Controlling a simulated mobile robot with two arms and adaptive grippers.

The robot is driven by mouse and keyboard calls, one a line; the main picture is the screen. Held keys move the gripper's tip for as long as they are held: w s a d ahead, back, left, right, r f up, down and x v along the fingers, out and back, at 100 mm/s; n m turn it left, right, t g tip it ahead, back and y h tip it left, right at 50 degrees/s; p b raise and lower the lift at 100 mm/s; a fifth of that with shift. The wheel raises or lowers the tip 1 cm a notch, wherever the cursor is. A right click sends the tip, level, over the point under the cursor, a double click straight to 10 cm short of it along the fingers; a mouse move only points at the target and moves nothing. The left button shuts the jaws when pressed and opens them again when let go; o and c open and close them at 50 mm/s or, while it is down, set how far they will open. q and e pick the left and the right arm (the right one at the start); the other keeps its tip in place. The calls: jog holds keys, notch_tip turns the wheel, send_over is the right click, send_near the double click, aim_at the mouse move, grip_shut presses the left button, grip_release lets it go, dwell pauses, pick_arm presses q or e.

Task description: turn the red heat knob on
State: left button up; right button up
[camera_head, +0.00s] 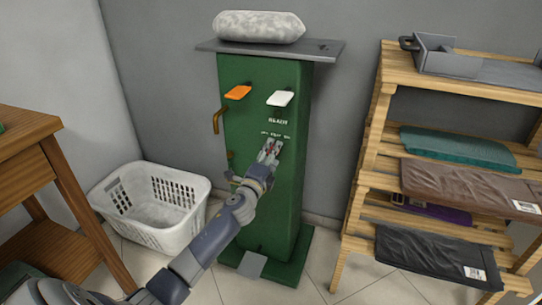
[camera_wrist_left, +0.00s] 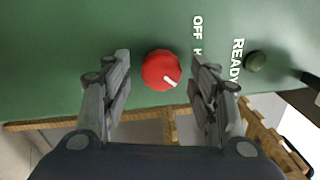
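The red heat knob (camera_wrist_left: 161,70) is on the green front of the press column (camera_head: 284,205). In the left wrist view it is round, with a white mark pointing to the lower right. The letters OFF (camera_wrist_left: 197,27) are printed to its upper right; the neighbouring label is partly hidden by a finger. My left gripper (camera_head: 269,150) is open at the panel, below the word READY in the head view. In the left wrist view its two fingers stand either side of the knob, with a visible gap on each side. My right gripper is not in view.
An orange paddle (camera_head: 238,92) and a white paddle (camera_head: 280,98) stick out above the gripper. A dark round lamp (camera_wrist_left: 255,61) is by READY. A white basket (camera_head: 150,235) stands left, a wooden shelf (camera_head: 365,165) with folded clothes right.

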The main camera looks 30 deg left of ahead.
pick_arm(q)
jog(key=v, duration=1.2)
dwell(0.5)
